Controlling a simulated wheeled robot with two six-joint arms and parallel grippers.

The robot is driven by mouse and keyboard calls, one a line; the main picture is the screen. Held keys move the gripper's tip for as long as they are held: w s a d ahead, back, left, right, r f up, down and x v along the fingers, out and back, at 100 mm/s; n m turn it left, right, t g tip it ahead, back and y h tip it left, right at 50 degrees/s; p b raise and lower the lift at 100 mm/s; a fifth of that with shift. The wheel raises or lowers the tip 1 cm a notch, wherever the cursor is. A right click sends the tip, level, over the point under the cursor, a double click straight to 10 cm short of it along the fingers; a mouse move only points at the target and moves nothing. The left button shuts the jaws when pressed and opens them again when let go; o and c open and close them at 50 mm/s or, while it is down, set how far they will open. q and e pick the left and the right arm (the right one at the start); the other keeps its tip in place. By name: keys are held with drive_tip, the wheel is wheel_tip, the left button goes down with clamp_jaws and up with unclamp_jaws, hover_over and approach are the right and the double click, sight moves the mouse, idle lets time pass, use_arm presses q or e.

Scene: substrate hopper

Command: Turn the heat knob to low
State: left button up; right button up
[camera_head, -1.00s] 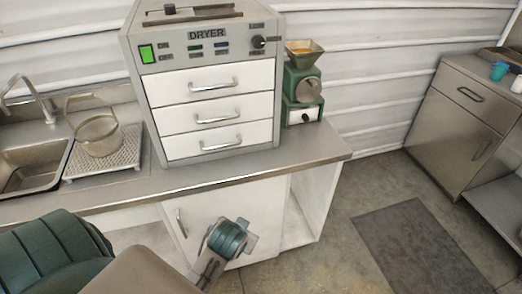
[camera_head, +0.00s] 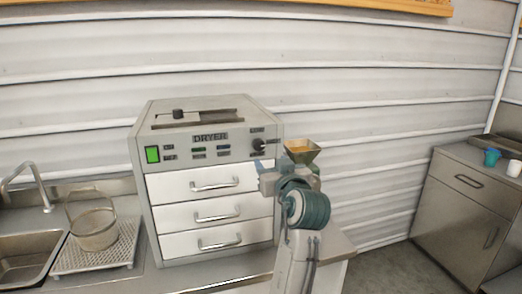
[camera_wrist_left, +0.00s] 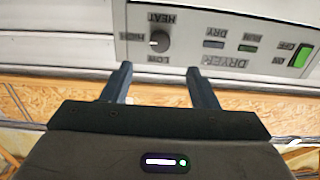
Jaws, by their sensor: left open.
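The dryer (camera_head: 205,170) is a grey box on the counter with a labelled front panel. Its dark round heat knob (camera_head: 259,145) is at the panel's right end. In the left wrist view the panel is upside down, and the heat knob (camera_wrist_left: 159,41) has HIGH at its left and LOW below it. A pale mark on the knob seems to face HIGH. My left gripper (camera_head: 262,171) is open and empty, just below the knob in the head view. In the wrist view its fingers (camera_wrist_left: 157,75) point at the knob, apart from it. My right gripper is out of view.
A green grinder with a brass hopper (camera_head: 302,152) stands right of the dryer, partly hidden by my left arm. White drawers (camera_head: 213,183) with handles are below the panel. A basket (camera_head: 95,230) and a sink (camera_head: 25,250) are at left.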

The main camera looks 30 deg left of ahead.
sight(260, 147)
use_arm(q)
drive_tip(key=p+x, duration=0.4)
drive_tip(key=x, duration=0.6)
drive_tip(key=shift+r, duration=0.15)
drive_tip(key=shift+w+a, duration=0.2)
drive_tip(key=shift+a, duration=0.1)
drive_tip(key=c, duration=1)
